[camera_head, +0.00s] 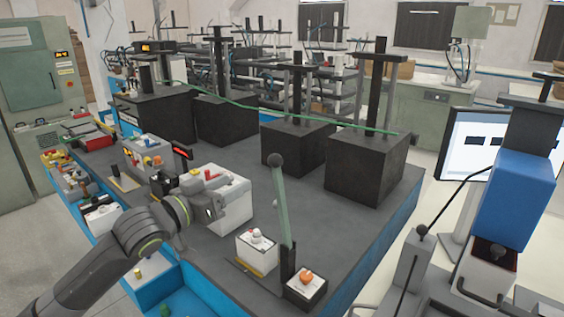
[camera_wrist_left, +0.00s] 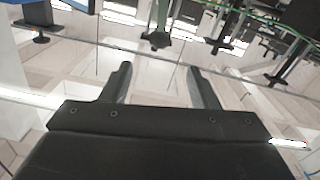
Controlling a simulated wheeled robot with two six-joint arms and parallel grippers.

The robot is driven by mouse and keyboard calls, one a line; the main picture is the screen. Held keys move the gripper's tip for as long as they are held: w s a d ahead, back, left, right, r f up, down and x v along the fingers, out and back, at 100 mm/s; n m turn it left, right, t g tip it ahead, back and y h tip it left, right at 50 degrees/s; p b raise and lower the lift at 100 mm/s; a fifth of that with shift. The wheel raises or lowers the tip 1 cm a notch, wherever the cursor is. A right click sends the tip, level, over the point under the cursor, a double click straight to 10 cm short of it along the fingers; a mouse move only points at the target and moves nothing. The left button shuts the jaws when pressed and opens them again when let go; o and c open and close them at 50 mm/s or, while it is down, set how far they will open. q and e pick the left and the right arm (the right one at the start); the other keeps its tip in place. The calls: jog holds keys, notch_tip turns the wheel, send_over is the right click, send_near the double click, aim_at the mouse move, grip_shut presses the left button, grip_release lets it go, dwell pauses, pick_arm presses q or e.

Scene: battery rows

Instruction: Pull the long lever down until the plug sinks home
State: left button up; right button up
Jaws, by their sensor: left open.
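A long green lever (camera_head: 283,205) with a dark round knob at its top stands nearly upright, leaning slightly left, at the front of the dark bench. Its dark foot is beside a small box with an orange piece (camera_head: 306,277) on top. A white box with a pale knob-like piece (camera_head: 257,236) stands just left of the lever. I cannot tell which piece is the plug. My left gripper (camera_head: 208,212) is left of the lever, apart from it, in front of a white battery-like block. In the left wrist view its two fingers (camera_wrist_left: 160,88) are spread and empty.
Several black blocks with posts stand behind on the bench, and a green cable (camera_head: 240,104) runs across them. A monitor (camera_head: 478,145) and a blue-bodied press (camera_head: 514,200) stand at the right. Bare dark bench top lies between the lever and the black blocks.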

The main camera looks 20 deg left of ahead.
pick_arm(q)
jog(key=p+x, duration=0.3)
jog(key=x, duration=1.4)
jog(key=shift+w+p, duration=0.25)
jog(key=shift+p, duration=0.15)
jog(key=shift+c, duration=0.4)
grip_shut()
